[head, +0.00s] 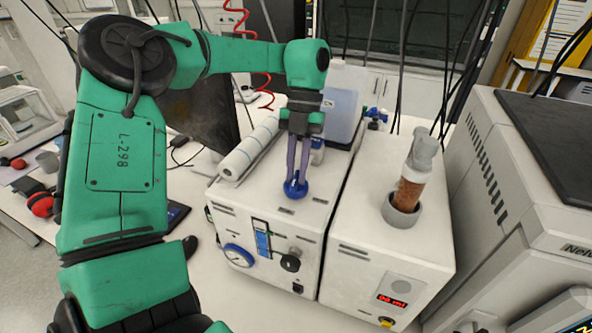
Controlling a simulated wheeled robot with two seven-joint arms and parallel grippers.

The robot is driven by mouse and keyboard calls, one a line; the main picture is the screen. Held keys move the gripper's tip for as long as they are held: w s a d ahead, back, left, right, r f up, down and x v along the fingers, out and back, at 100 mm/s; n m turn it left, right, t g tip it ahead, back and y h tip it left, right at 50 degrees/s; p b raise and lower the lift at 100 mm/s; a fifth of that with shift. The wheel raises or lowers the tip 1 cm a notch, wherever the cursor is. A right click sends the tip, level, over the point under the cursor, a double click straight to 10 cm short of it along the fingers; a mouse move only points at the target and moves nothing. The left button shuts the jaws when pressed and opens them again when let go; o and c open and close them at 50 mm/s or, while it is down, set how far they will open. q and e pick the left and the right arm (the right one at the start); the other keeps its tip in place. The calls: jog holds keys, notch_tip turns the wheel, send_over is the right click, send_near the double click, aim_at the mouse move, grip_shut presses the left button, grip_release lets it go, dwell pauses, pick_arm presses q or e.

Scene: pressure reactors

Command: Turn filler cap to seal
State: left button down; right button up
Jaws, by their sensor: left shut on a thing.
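The blue filler cap (295,189) sits on top of the left white unit (255,195), towards its front right. My left gripper (297,178) reaches down from above, with its two long purple-grey fingers upright. The fingertips are shut on the blue cap and partly cover it. How tightly the cap sits on its opening cannot be told. My right gripper is not in view.
A right white unit (365,250) with a red display stands beside it, with a brown-filled bottle (411,180) upright in its grey collar. A large grey machine (535,190) fills the right.

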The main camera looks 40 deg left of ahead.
pick_arm(q)
jog(key=shift+m, duration=0.6)
jog(key=shift+y, duration=0.3)
jog(key=c, duration=0.8)
grip_release()
jog(key=shift+c, duration=0.2)
jog(key=shift+w+r, duration=0.1)
jog(key=shift+w, duration=0.05)
jog(key=d+b+v, duration=0.1)
jog(key=v, duration=0.6)
jog(key=shift+a+b, duration=0.4)
jog(key=shift+a, duration=0.15)
